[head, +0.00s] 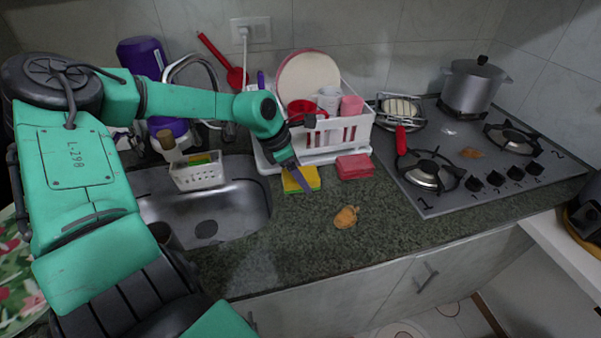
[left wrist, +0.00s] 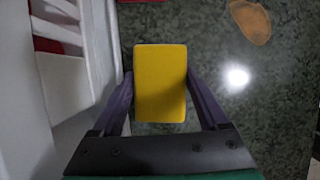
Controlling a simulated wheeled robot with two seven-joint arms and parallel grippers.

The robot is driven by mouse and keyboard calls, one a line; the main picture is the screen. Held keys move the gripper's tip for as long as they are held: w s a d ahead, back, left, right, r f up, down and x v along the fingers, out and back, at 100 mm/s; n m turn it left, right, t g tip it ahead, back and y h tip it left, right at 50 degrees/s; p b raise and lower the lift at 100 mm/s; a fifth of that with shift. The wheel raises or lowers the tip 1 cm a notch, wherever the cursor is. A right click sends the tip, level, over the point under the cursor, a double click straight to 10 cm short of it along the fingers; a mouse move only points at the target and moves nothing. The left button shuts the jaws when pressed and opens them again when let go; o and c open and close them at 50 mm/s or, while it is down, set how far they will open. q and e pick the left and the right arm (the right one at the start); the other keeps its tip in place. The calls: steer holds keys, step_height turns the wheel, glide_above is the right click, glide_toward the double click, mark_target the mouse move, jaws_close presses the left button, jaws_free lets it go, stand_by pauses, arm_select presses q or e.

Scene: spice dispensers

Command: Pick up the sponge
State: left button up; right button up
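A yellow sponge (head: 306,178) with a green layer lies on the counter between the sink and a red block. My left gripper (head: 300,185) points down over it and hides part of it in the head view. In the left wrist view the sponge (left wrist: 160,85) shows its yellow face between the two fingers of my left gripper (left wrist: 160,80). One finger is on each side, with what look like narrow gaps. The gripper looks open, and the sponge appears to rest on the counter. My right gripper is not in view.
A white dish rack (head: 340,130) stands just behind the sponge. A red block (head: 354,167) lies to its right, and a brown object (head: 346,217) lies in front. The sink (head: 215,205) with a white basket (head: 197,174) is left. A gas stove (head: 480,165) is right.

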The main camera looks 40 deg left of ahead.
arm_select(q)
steer(key=c, duration=0.4)
step_height(320, 180, up, 10)
steer(key=shift+r+b, duration=0.1)
steer(key=shift+b, duration=0.65)
